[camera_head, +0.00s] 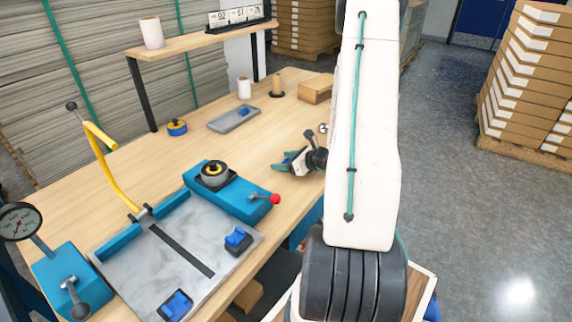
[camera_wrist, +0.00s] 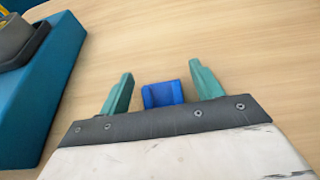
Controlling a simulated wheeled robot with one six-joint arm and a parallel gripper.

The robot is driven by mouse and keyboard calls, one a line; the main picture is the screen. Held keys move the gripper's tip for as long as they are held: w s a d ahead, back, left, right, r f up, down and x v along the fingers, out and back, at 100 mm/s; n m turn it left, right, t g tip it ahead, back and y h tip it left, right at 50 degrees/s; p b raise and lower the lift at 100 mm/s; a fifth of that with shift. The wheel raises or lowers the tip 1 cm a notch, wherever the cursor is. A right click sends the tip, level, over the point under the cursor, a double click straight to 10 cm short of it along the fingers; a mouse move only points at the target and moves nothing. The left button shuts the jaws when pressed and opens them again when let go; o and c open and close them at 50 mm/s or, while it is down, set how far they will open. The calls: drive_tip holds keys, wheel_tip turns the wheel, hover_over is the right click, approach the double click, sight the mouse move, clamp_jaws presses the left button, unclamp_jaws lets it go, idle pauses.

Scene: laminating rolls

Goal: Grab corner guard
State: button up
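A small blue corner guard (camera_wrist: 162,95) lies on the wooden table, between the two green fingers of my gripper (camera_wrist: 160,76) in the wrist view. A gap shows on each side of it, so the fingers are open and not touching it. Its near end is hidden by the gripper's dark front edge. In the head view my gripper (camera_head: 284,162) is low over the table's right part, beside the blue machine; the guard there is mostly hidden. Other blue corner guards sit in dark holders on the grey plate, one at the right (camera_head: 237,238) and one at the front (camera_head: 177,303).
The blue machine with a red knob (camera_head: 228,192) stands left of my gripper; its side also shows in the wrist view (camera_wrist: 45,85). A grey tray (camera_head: 222,124) with a blue piece, a tape roll (camera_head: 177,127) and a cardboard box (camera_head: 316,89) are farther back.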

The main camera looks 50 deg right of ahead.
drive_tip(key=c, duration=0.9)
drive_tip(key=shift+r, duration=0.1)
